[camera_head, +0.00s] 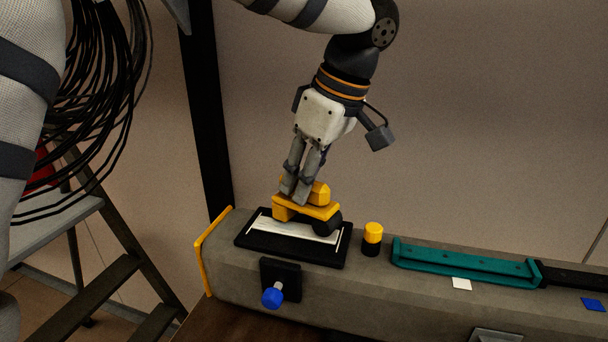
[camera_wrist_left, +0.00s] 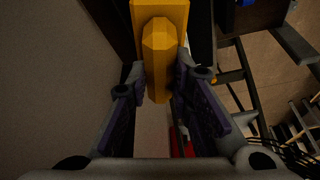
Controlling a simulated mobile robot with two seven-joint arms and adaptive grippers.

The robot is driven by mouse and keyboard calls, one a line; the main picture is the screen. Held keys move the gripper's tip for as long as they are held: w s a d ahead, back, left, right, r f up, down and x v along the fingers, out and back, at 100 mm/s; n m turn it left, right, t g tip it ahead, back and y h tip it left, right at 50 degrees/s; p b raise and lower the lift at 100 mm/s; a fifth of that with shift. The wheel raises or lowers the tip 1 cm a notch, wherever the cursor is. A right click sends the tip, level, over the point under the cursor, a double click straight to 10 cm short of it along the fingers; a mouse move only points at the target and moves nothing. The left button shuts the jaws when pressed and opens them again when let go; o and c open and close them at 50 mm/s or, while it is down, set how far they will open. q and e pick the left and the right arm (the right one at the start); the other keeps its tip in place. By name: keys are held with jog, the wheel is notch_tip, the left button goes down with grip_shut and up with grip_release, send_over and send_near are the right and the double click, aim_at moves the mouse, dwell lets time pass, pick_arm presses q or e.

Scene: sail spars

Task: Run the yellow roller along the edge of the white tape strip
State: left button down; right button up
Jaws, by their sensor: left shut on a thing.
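My left gripper (camera_head: 294,192) is shut on the handle of the yellow roller (camera_head: 290,207), pointing down from above. The roller has a yellow body and a dark wheel at its right end, low over the white tape strip (camera_head: 284,230). I cannot tell whether the wheel touches the strip. The strip lies on a black plate (camera_head: 290,249), and the roller hides part of it. In the left wrist view the roller's yellow handle (camera_wrist_left: 158,60) sits between the two fingers (camera_wrist_left: 158,88). My right gripper is not in view.
The plate lies on a long grey beam (camera_head: 400,300) with a yellow end (camera_head: 211,250). A yellow-and-black cylinder (camera_head: 373,235) stands just right of the plate, and a teal rail (camera_head: 465,262) beyond it. A blue knob (camera_head: 272,296) sticks out in front. A stepladder (camera_head: 110,250) stands at left.

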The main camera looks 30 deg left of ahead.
pick_arm(q)
jog(key=shift+f, duration=0.35)
dwell(0.5)
jog(key=shift+s+a, duration=0.2)
jog(key=shift+a, duration=0.65)
jog(key=shift+s+a, duration=0.2)
jog(key=shift+a, duration=0.6)
jog(key=shift+s+a, duration=0.2)
jog(key=shift+a, duration=0.65)
jog(key=shift+s+a, duration=0.2)
jog(key=shift+a, duration=0.6)
jog(key=shift+a, duration=0.1)
jog(key=shift+s+a, duration=0.2)
jog(key=shift+a, duration=0.55)
jog(key=shift+s+a, duration=0.2)
jog(key=shift+a, duration=0.55)
